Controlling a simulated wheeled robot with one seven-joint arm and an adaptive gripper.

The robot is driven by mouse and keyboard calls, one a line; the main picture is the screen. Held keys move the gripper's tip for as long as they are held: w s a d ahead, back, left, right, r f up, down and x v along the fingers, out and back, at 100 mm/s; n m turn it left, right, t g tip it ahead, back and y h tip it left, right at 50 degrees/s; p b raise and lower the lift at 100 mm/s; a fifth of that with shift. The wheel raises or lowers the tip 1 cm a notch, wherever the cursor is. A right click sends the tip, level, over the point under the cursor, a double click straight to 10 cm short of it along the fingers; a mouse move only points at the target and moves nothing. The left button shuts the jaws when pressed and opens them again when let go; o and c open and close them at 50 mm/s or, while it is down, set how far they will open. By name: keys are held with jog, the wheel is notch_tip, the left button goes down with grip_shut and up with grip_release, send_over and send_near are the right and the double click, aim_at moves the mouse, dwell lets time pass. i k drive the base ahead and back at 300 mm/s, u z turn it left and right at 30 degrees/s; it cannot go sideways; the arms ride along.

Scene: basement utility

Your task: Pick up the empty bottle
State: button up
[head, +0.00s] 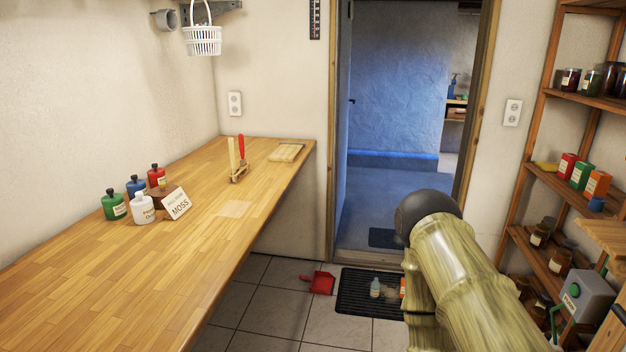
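A small pale, see-through bottle (376,287) stands on the dark ribbed mat (352,303) on the floor in front of the doorway. It looks empty, though it is too small to be sure. My arm, with a green-yellow bamboo look and a dark rounded joint, reaches in from the lower right and covers the mat's right side. My gripper is not in view. Several small labelled bottles, green (114,206), blue (136,188), red (156,177) and white (143,209), stand on the wooden bench (200,270) at left.
A red dustpan (320,283) lies on the tiles left of the mat. An orange item (403,288) is partly hidden by my arm. Shelves (560,200) with jars and boxes line the right. The doorway (400,190) is open.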

aim_at(374, 286)
jog(key=z, duration=0.1)
jog(key=i, duration=1.65)
jog(key=z, duration=0.3)
jog(key=i, duration=1.8)
jog(key=z, duration=0.15)
